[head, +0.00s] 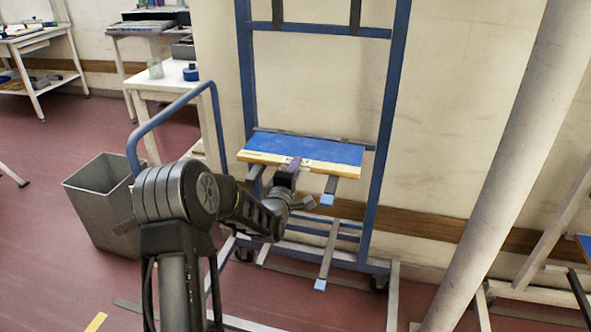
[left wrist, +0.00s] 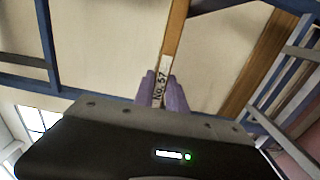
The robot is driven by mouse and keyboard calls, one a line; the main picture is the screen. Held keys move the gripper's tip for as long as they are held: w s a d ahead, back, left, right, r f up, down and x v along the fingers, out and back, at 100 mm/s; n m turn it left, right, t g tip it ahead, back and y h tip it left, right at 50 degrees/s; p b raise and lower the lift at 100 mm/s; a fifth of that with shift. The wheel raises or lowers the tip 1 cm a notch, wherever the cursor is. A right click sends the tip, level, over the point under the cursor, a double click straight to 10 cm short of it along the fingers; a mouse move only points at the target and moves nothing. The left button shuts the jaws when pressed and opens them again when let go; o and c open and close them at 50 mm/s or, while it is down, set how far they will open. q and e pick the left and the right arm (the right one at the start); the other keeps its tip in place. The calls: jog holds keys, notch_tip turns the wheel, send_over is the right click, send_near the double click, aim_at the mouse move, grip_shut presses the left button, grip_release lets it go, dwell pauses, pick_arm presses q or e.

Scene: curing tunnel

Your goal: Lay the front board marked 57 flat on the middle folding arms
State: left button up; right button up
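The board marked 57 has a blue top and a pale wooden front edge (head: 258,157). It lies about level across the middle folding arms (head: 329,188) of the blue rack; whether it touches them I cannot tell. My left gripper (head: 293,166) meets the front edge near its middle, at the label. In the left wrist view the purple fingers (left wrist: 163,92) lie on both sides of the board's edge (left wrist: 175,38), closed on it, and the label "No. 57" shows between them. My right gripper is not in view.
The rack's blue frame (head: 383,130) stands against the wall on castors. Lower arms (head: 327,255) stick out below, and another pair (head: 277,14) shows above. A grey bin (head: 98,205) and white table (head: 150,82) stand left. A thick slanted pipe (head: 510,160) stands right.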

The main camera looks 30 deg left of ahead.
pick_arm(q)
jog(key=o, duration=0.5)
jog(key=v, duration=0.7)
jog(key=shift+s+d+b, duration=0.15)
jog(key=shift+s+b, duration=0.15)
jog(key=shift+s, duration=0.1)
jog(key=shift+f, duration=0.1)
dwell(0.6)
